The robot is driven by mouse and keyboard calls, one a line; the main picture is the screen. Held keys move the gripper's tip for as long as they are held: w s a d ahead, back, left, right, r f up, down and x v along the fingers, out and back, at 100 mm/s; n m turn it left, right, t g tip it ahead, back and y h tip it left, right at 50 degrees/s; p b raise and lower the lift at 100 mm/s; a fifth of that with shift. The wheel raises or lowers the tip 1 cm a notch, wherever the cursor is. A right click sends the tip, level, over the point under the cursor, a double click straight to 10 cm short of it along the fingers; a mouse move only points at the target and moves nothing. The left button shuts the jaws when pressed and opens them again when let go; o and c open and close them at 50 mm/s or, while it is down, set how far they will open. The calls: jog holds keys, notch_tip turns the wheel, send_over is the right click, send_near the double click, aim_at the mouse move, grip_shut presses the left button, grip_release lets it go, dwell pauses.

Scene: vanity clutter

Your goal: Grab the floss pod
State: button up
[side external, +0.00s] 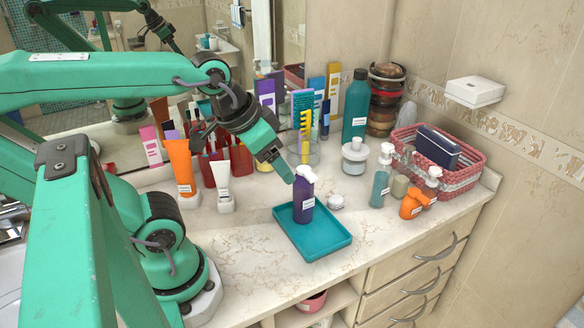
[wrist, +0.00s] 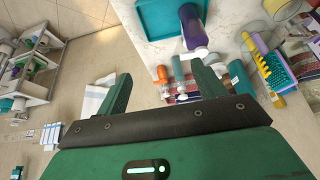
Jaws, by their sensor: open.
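A small round white container (side external: 335,202), which looks like the floss pod, sits on the counter just right of the teal tray (side external: 327,243). I cannot make it out in the wrist view. My gripper (side external: 287,174) is above the counter, up and left of the container, by the white pump top of a purple bottle (side external: 303,203). I cannot tell whether it touches the bottle. The bottle stands in the tray. In the wrist view, my gripper (wrist: 160,70) shows its two green fingers spread with nothing held between them.
Right of the white container stand a teal pump bottle (side external: 380,180), an orange bottle (side external: 412,205) and a woven basket (side external: 465,182). A white jar (side external: 355,157) is behind it. Tubes and boxes crowd the back left. The counter in front left of the tray is clear.

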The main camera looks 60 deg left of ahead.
jog(key=c, duration=0.5)
jog(key=shift+o, duration=0.2)
jog(key=shift+w, duration=0.1)
jog(key=n+g, duration=0.5)
jog(key=n, duration=0.8)
send_over(336, 197)
notch_tip(336, 197, down, 16)
jog(key=shift+d, duration=0.1)
jog(key=shift+f+n+g, duration=0.3)
jog(key=shift+f, duration=0.05)
